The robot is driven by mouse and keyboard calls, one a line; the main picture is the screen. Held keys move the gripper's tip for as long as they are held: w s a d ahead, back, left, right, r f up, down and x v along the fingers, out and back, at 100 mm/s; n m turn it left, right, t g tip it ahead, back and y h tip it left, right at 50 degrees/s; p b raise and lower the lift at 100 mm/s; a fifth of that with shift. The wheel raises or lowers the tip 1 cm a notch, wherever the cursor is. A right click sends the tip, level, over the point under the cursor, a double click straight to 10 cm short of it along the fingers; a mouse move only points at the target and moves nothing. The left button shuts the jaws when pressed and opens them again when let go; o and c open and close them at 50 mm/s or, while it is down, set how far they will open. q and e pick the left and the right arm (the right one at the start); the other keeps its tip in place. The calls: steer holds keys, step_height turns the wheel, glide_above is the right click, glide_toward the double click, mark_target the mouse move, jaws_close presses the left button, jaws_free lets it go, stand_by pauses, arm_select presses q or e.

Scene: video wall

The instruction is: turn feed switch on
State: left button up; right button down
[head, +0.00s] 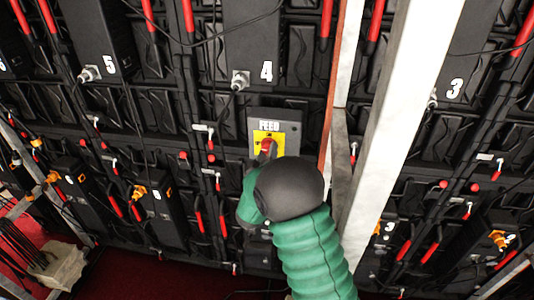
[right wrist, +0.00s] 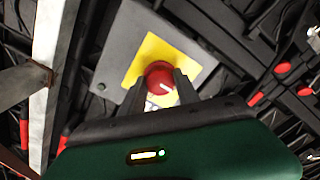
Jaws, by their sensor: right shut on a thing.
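The feed switch is a red rotary knob (head: 268,145) on a yellow plate (head: 279,141). The plate sits on a grey box (head: 295,129) labelled FEED, mounted on the video wall. My right gripper (head: 266,150) reaches up from below on its green arm and is shut on the knob. In the right wrist view the red knob (right wrist: 159,78) sits between the two dark fingers (right wrist: 160,88), and a white mark shows on it. The lower part of the box is hidden behind my gripper. My left gripper is not in view.
A white upright beam (head: 402,110) stands close to the right of my arm. Black wall panels with red handles and cables surround the box. A black unit marked 4 (head: 252,40) is above it. A pale block with cables (head: 60,268) is at lower left.

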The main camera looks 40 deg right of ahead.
steer(key=shift+w+a, duration=0.1)
steer(key=shift+a, duration=0.05)
steer(key=m+b, duration=0.2)
steer(key=m, duration=0.1)
steer(key=shift+f+b, duration=0.2)
steer(key=shift+b, duration=0.2)
steer(key=m+b, duration=0.4)
steer(key=m, duration=0.1)
steer(key=shift+m, duration=0.3)
steer(key=m+b, duration=0.5)
steer(key=shift+r+m+b, duration=0.1)
steer(key=shift+m+b, duration=1.7)
steer(key=shift+m, duration=0.3)
steer(key=c, duration=1.3)
jaws_free()
steer(key=o, duration=0.4)
steer(key=shift+s+r, duration=0.15)
steer(key=shift+s, duration=0.05)
